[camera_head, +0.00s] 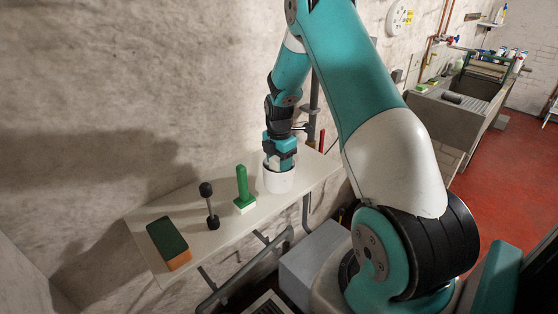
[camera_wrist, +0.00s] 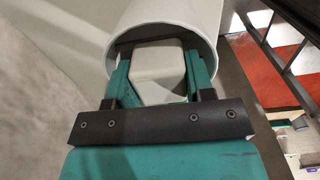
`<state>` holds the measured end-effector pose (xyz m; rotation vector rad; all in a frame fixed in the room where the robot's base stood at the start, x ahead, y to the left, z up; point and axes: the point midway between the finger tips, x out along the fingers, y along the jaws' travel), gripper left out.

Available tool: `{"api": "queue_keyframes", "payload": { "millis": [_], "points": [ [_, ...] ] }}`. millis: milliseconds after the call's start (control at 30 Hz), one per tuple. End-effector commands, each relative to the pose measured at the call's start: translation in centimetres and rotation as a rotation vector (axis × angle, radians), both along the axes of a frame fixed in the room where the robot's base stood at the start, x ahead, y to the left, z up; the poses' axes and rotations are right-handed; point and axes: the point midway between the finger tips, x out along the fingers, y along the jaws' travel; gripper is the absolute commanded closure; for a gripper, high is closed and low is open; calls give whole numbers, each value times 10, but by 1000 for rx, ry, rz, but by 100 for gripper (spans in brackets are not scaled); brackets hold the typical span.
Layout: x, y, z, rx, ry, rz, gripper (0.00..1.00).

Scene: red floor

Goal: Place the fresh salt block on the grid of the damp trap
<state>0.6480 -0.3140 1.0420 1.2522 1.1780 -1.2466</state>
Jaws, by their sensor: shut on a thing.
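A white cylindrical tub, which looks like the damp trap (camera_head: 278,181), stands on the pale shelf near its right end. My gripper (camera_head: 281,162) points down into the tub's open top. In the wrist view my gripper (camera_wrist: 158,75) has its two teal fingers on either side of a whitish block, which looks like the salt block (camera_wrist: 158,68). The fingers are shut on the block, and the block is inside the mouth of the tub (camera_wrist: 205,25). The tub's grid is hidden, so I cannot tell whether the block touches it.
On the shelf (camera_head: 226,238), left of the tub, stand a green-handled brush (camera_head: 243,188), a black dumbbell-shaped object (camera_head: 209,205) and a green-and-orange sponge (camera_head: 169,243). The rough wall rises close behind. A stone sink (camera_head: 450,115) stands at the back right, beside open red floor (camera_head: 505,165).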

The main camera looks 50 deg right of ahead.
Motion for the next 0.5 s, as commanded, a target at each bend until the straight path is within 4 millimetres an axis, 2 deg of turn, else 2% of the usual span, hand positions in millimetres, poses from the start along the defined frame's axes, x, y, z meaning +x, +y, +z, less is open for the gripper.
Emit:
{"api": "queue_keyframes", "payload": {
  "millis": [100,133,167,500],
  "points": [
    [0,0,-4,0,0,0,77],
    [0,0,-2,0,0,0,45],
    [0,0,-2,0,0,0,41],
    [0,0,3,-1,-1,0,41]
  ]
}}
